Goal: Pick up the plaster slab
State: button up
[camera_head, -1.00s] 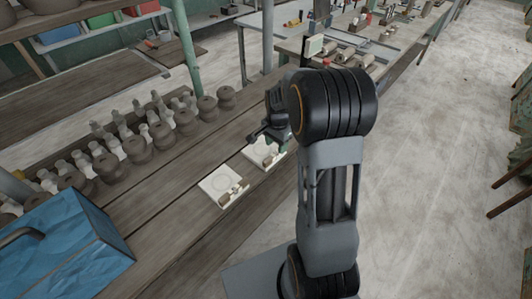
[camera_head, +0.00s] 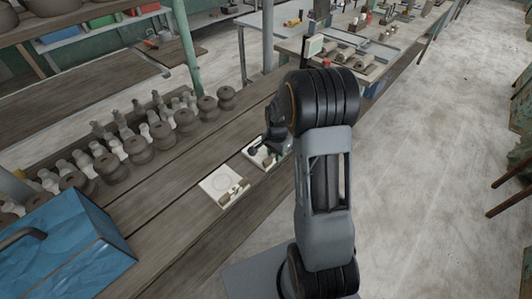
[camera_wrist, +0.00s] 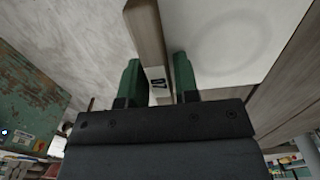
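Two pale plaster slabs with round marks lie on the wooden bench in the head view. The nearer slab (camera_head: 222,186) has small brown blocks along its right edge. My gripper (camera_head: 266,151) is low over the farther slab (camera_head: 263,161) and hides much of it. In the wrist view, a white slab (camera_wrist: 225,40) with a faint ring fills the upper right. My two green gripper fingers (camera_wrist: 158,82) are apart, one on each side of a beige block (camera_wrist: 146,35) with a small dark-marked tag. Whether they touch the block I cannot tell.
Rows of clay pots (camera_head: 137,148) stand left of the slabs. A blue box (camera_head: 65,245) with a dark handle sits at the lower left. The bench (camera_head: 180,215) between box and slabs is bare.

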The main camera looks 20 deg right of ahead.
grip_shut()
jog(key=shift+r, duration=0.1)
